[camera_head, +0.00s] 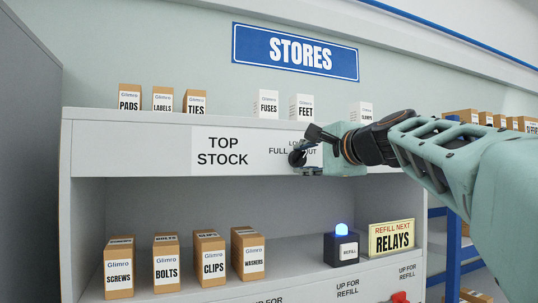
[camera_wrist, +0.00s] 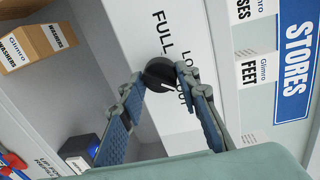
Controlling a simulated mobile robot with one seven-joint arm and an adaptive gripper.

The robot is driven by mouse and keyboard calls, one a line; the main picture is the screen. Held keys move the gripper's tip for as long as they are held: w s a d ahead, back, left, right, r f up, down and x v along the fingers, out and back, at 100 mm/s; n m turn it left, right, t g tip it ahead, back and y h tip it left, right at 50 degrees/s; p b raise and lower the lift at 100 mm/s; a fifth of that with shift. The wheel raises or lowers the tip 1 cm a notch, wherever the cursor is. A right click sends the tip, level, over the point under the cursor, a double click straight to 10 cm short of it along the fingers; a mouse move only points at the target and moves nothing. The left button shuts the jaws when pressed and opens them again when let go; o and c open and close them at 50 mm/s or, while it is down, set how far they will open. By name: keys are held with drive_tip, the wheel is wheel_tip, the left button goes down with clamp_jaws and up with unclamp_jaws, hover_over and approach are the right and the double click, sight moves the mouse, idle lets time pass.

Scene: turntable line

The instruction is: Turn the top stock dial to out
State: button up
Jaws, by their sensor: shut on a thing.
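The top stock dial (camera_head: 294,158) is a black round knob on the white front board of the upper shelf, right of the "TOP STOCK" label (camera_head: 222,151). The words FULL, LO... and OUT stand around it, partly covered by my gripper. In the wrist view the dial (camera_wrist: 156,72) sits between my fingertips, with FULL and OUT readable beside it. My gripper (camera_head: 307,152) reaches in from the right and is shut on the dial; its two blue-padded fingers also show in the wrist view (camera_wrist: 158,82). I cannot tell which word the dial points to.
Small boxes, such as the FEET box (camera_head: 302,107), stand on the shelf above. Brown boxes like WASHERS (camera_head: 248,254) stand on the shelf below. A black refill button box with a lit blue lamp (camera_head: 341,246) and a yellow RELAYS sign (camera_head: 391,238) stand below my arm.

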drive_tip(key=m+y+p, duration=0.1)
drive_tip(key=m, duration=0.5)
drive_tip(key=shift+d+p, duration=0.1)
drive_tip(key=shift+p, duration=0.3)
idle(0.3)
drive_tip(key=o, duration=1.2)
drive_tip(key=shift+c, duration=0.2)
drive_tip(key=r, duration=0.8)
drive_tip(key=shift+s+d+r, duration=0.15)
drive_tip(key=shift+s, duration=0.05)
drive_tip(key=shift+w+r, duration=0.2)
drive_tip(key=shift+r, duration=0.7)
drive_tip(key=shift+f, duration=0.1)
